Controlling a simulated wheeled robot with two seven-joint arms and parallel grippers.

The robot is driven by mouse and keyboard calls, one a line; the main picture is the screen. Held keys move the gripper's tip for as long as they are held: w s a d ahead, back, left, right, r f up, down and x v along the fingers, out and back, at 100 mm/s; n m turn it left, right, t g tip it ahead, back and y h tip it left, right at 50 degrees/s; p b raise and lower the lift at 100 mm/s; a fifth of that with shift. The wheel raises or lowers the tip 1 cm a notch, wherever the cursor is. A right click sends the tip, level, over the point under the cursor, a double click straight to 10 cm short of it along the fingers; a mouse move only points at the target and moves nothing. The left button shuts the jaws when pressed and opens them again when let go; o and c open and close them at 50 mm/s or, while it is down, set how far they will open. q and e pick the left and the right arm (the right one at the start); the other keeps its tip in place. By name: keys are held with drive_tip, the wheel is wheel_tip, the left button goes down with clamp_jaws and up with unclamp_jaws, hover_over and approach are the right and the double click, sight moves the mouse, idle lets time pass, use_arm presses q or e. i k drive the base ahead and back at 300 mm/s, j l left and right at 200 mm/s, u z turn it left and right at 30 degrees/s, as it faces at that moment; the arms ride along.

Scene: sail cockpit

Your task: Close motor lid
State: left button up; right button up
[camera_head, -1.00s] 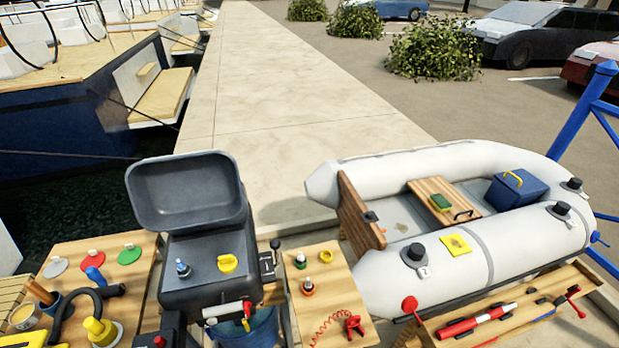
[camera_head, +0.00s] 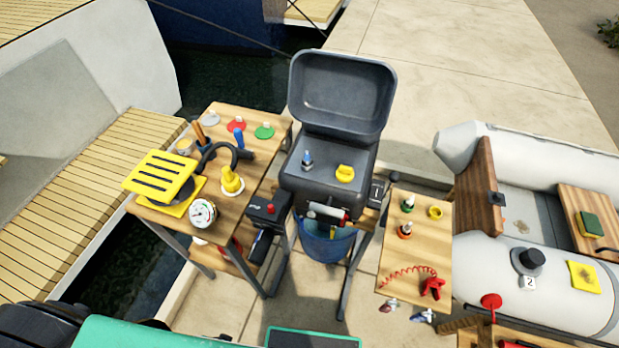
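The motor lid (camera_head: 342,92) is a dark grey hollow cover. It stands open and upright at the back of the dark grey motor body (camera_head: 327,190), with its hollow inside facing me. On the motor's top lie a yellow cap (camera_head: 345,173) and a small blue-and-grey fitting (camera_head: 307,161). Neither of my grippers is in view.
A wooden table (camera_head: 257,128) with a gauge, yellow parts and coloured discs stands left of the motor. A small wooden table (camera_head: 416,240) with bottles and a red coiled cord stands right. A blue bucket (camera_head: 326,245) hangs below the motor. A grey inflatable boat (camera_head: 545,300) lies at the right.

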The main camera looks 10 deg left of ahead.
sight(339, 92)
drive_tip(key=j+z, duration=0.1)
drive_tip(key=z, duration=0.3)
drive_tip(key=k+j+z, duration=0.1)
drive_tip(key=z, duration=0.3)
drive_tip(key=k+j+z, duration=0.1)
drive_tip(key=z, duration=0.65)
drive_tip(key=k, duration=0.25)
drive_tip(key=j+z, duration=0.05)
drive_tip(key=j, duration=0.05)
